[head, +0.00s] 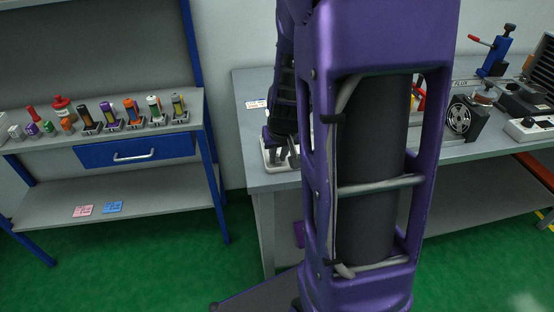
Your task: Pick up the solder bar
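My gripper (281,157) points down at the left end of the grey workbench (272,181), over a small white tray (268,168). The fingertips are small and dark here, and I cannot tell whether they are open or shut, or whether anything is between them. I cannot make out a solder bar. The gripper and my purple arm hide part of the tray and much of the bench top.
A small fan (460,119), a blue clamp device (493,55) and a white box (530,129) stand on the bench's right. At left, a shelf unit (150,141) holds several bottles and tubes above a blue drawer (135,152). Green floor lies between.

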